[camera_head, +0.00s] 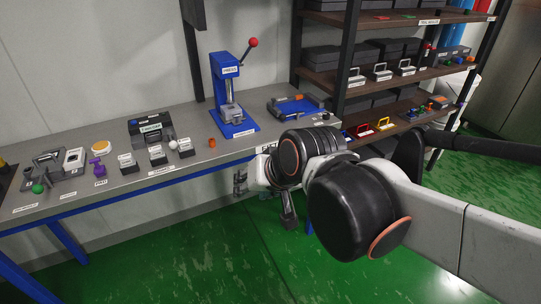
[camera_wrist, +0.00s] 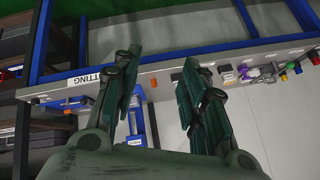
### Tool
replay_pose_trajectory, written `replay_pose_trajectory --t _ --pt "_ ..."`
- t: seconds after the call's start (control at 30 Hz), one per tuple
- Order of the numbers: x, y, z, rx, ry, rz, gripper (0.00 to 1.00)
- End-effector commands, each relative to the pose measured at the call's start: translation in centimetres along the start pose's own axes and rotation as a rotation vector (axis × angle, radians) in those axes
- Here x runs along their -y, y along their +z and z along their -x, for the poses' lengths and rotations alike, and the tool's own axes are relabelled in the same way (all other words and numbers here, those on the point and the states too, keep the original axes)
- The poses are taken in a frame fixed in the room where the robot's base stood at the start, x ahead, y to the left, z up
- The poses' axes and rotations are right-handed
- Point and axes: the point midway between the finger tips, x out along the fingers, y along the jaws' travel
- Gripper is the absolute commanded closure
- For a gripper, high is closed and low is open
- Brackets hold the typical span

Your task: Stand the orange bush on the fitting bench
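A small orange piece, which looks like the orange bush (camera_head: 212,142), is on the grey fitting bench (camera_head: 190,104), left of the blue press. It is too small to tell whether it stands or lies. In the wrist view an orange piece (camera_wrist: 153,82) shows at the bench, between my fingers in the picture but well beyond them. My gripper (camera_wrist: 160,68) is open, with two dark green fingers apart and nothing between them. In the head view my gripper (camera_head: 288,215) hangs in front of the bench's front edge, partly hidden by my arm.
A blue press (camera_head: 229,95) with a red-knobbed lever stands behind the bush. A blue fixture (camera_head: 297,106) is to its right, and several small labelled blocks (camera_head: 157,154) are to its left. A loaded shelf rack (camera_head: 400,80) stands right of the bench. Green floor (camera_head: 200,260) is open in front.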

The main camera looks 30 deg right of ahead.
Motion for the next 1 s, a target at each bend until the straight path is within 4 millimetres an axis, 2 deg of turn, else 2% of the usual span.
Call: replay_pose_trajectory --t 0.1,0.3,0.83,0.9,1.0 --pt "-1.5 2.2 1.8 0.017 0.059 0.179 0.61" --pt "-3.1 3.9 3.2 0.037 0.114 0.346 0.61" --pt "-3.3 4.1 3.3 0.04 0.122 0.369 0.61" --pt "-3.3 4.1 3.3 0.04 0.122 0.369 0.67" --pt "-3.3 4.1 3.3 0.04 0.122 0.369 0.67"
